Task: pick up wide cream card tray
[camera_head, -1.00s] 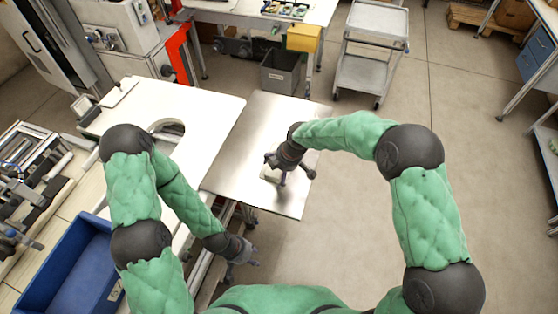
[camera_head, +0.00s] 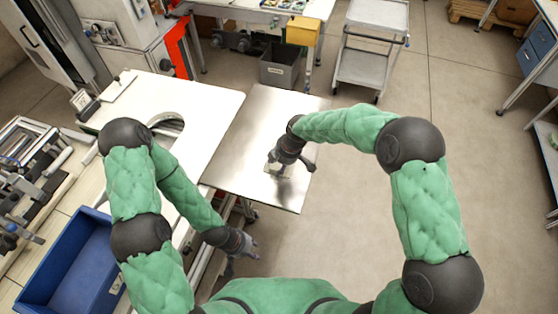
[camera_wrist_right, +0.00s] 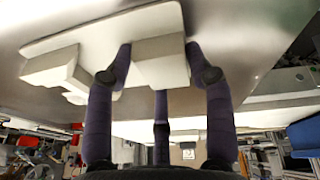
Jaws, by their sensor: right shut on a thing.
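The wide cream card tray (camera_wrist_right: 105,32) shows in the right wrist view as a flat pale plate with raised cream blocks. In the head view only a small pale part of it (camera_head: 272,167) shows beside my right gripper (camera_head: 292,174), which hides the rest. In the right wrist view the dark purple fingers of my right gripper (camera_wrist_right: 160,70) are shut on a raised block of the tray. The tray is at the steel tabletop; I cannot tell whether it touches. My left gripper (camera_head: 245,255) is empty, fingers spread, below the table's front edge.
The steel tabletop (camera_head: 240,165) is otherwise clear. A white table with a round cutout (camera_head: 205,105) adjoins it on the left. A blue bin (camera_head: 75,260) stands at lower left. A grey bin (camera_head: 280,72) and a trolley (camera_head: 365,68) stand behind.

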